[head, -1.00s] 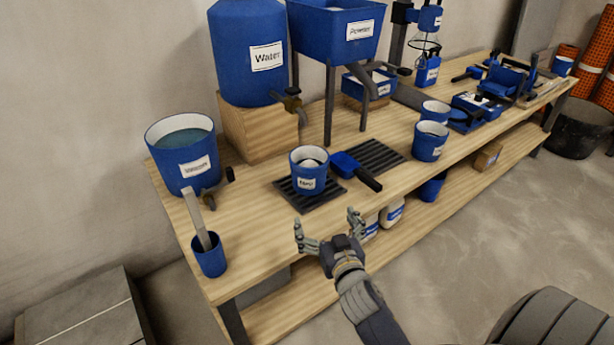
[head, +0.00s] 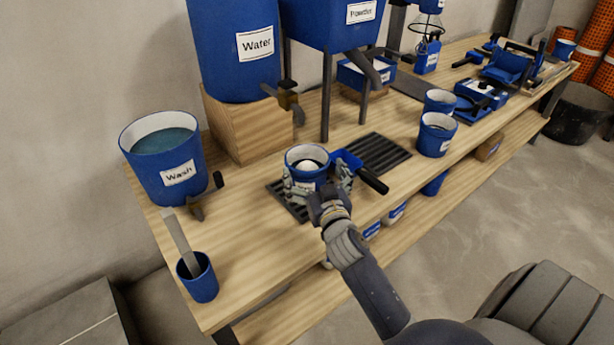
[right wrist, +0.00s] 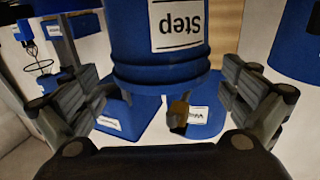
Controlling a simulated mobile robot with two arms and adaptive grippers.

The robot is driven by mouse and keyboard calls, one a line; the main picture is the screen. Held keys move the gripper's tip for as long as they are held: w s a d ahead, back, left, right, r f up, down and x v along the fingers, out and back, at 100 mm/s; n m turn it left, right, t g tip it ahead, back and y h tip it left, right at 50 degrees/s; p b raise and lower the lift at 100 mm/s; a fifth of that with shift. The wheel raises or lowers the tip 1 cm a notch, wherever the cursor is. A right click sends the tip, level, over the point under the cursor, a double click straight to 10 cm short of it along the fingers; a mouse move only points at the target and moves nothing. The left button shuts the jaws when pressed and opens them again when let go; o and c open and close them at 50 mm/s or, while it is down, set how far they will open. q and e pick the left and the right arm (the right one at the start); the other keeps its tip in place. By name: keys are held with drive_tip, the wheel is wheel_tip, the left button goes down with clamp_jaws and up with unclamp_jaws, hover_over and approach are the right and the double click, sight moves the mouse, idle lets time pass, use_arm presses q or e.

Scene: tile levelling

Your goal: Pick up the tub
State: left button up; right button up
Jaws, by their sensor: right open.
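The tub (head: 304,177) is a small blue bucket with a white inside, a pale content and a white label. It stands upright on a dark slatted mat near the front of the bench. My right gripper (head: 318,181) is at the tub's front, its open fingers on either side of the wall. In the right wrist view the tub (right wrist: 160,62) appears upside down between the spread fingers (right wrist: 158,108), with gaps at both sides. Its label reads "Step" there. My left gripper is not in view.
A blue scoop (head: 366,178) lies close to the right of the tub. A Wash bucket (head: 165,160) and a blue cup with a flat tool (head: 198,280) stand at left. A Water barrel (head: 233,50) and powder hopper stand behind. More blue buckets (head: 436,137) stand right.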

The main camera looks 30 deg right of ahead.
sight(302, 147)
drive_tip(key=x, duration=0.5)
drive_tip(key=shift+c, duration=0.6)
drive_tip(key=c, duration=1.8)
drive_tip(key=shift+r, duration=0.2)
drive_tip(key=shift+c, duration=0.2)
